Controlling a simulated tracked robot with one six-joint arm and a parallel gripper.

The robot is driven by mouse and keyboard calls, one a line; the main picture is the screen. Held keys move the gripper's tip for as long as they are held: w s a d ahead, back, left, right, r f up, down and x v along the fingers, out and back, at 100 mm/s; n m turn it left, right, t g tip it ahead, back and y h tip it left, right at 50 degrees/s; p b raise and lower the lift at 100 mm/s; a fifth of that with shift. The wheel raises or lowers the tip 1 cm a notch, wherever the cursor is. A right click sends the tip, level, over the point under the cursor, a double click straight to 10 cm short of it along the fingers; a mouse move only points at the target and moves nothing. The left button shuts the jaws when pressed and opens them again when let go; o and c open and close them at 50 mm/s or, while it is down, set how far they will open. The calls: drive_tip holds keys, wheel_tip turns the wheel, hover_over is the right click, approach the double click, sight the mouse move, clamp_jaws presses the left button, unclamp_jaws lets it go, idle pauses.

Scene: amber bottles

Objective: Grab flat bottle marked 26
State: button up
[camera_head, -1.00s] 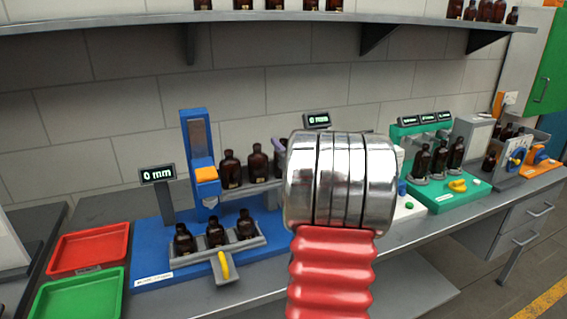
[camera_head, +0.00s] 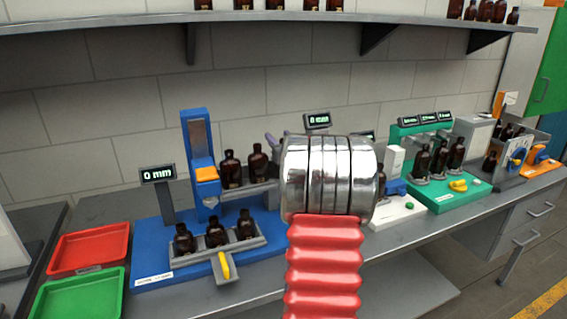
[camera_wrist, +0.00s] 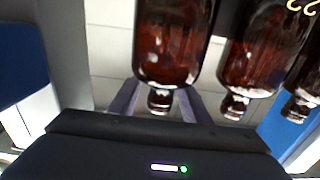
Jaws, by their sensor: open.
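In the wrist view, which looks upside down, my gripper (camera_wrist: 159,92) is open with one finger on each side of the neck end of a dark amber bottle (camera_wrist: 168,42). I cannot tell whether the fingers touch it. A second amber bottle (camera_wrist: 250,50) and a third (camera_wrist: 306,75) stand beside it. A yellowish marking is partly cut off at the top right and I cannot read it. In the head view, two amber bottles (camera_head: 231,168) (camera_head: 257,163) show on the rear rack; my arm hides most of the gripper. No number 26 is legible.
A blue station (camera_head: 150,262) has a front rack of three amber bottles (camera_head: 216,232) and a yellow handle (camera_head: 224,266). A red tray (camera_head: 90,248) and a green tray (camera_head: 80,293) lie left. A green station (camera_head: 450,195) stands right. A shelf (camera_head: 280,17) runs above.

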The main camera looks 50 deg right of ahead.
clamp_jaws()
idle(0.4)
